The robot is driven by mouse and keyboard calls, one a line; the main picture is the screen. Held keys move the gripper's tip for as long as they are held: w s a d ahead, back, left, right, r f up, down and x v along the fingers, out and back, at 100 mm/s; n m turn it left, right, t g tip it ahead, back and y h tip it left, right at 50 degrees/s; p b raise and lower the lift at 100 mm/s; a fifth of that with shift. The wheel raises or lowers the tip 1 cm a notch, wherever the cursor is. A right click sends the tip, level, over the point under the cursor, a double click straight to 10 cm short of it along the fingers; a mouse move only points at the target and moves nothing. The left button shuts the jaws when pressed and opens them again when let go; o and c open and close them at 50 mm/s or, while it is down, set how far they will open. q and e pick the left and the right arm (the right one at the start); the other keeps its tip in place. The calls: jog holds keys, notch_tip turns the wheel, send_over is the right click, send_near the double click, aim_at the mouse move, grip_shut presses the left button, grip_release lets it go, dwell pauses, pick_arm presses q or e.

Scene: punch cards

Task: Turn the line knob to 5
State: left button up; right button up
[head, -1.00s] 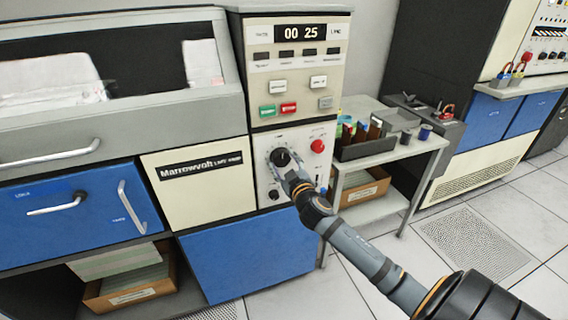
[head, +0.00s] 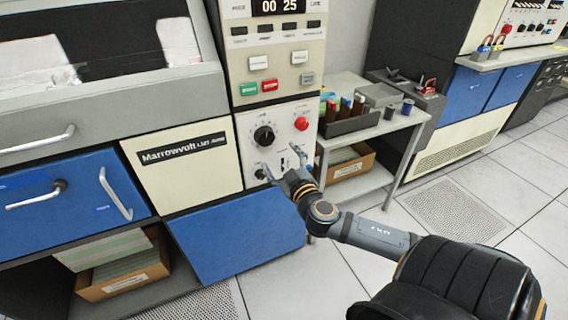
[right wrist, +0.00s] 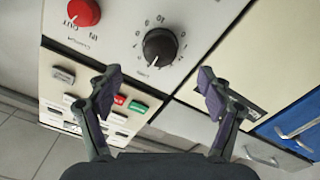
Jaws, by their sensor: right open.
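A large black knob (head: 264,136) with a numbered dial sits on the white lower panel of the machine. It also shows in the right wrist view (right wrist: 160,47), where the picture is upside down and its pale pointer mark is on the lower left side. A smaller black knob (head: 260,174) sits lower on the panel. I cannot read which knob is labelled line. My right gripper (head: 282,166) is open and empty in front of the lower panel, below the large knob in the head view. In the right wrist view its fingers (right wrist: 158,80) are spread apart, clear of the large knob.
A red knob (head: 301,124) is right of the large knob. Green (head: 249,89) and red (head: 269,85) buttons and a display reading 00 25 (head: 279,6) are above. A blue drawer (head: 80,200) is left. A grey cart (head: 402,135) stands right. The floor in front is open.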

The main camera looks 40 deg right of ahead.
jog(key=shift+v, duration=1.5)
